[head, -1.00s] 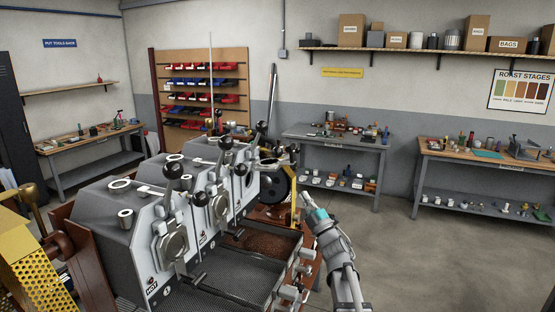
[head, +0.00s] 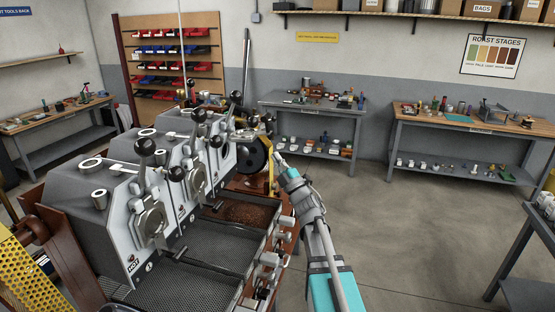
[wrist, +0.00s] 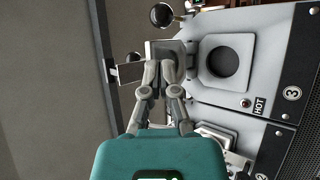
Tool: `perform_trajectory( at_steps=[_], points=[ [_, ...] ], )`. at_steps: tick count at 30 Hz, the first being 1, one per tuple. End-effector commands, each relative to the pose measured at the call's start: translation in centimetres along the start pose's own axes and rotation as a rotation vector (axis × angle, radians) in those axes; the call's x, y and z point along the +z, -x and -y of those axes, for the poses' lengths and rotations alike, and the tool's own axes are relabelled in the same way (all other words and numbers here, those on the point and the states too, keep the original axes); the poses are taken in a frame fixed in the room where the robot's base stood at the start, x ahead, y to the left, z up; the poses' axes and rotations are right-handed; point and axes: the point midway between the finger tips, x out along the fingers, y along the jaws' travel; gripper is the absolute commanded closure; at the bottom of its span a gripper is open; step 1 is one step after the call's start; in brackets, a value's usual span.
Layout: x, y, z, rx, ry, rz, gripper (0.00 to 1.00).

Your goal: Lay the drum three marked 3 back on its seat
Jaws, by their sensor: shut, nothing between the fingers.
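In the wrist view the roaster front marked 3 (wrist: 292,93) shows sideways, with a round dark opening (wrist: 222,60) in its pale frame. A square metal plate (wrist: 158,47), possibly its door, stands beside the opening. My gripper (wrist: 165,66) is shut and empty, its fingertips at the plate's edge; I cannot tell whether they touch. In the head view my gripper (head: 280,160) is right of the farthest roaster unit. I see no drum that I can tell bears a 3.
The nearest unit (head: 135,240) has a HOT label. Black-knobbed levers (head: 144,146) stick up from the units. Mesh trays (head: 195,285) lie in front. A grey bench (head: 315,105) and a wooden-topped bench (head: 465,118) stand at the back. The floor (head: 420,220) at right is clear.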

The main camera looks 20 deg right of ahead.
Motion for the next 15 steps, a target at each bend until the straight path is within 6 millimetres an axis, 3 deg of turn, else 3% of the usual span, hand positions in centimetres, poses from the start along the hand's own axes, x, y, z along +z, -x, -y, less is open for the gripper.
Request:
perform_trajectory(
  at_steps=[15],
  points=[
    [-0.1,-7.3,-0.2,0.000,-0.003,-0.001,1.00]
  ],
)
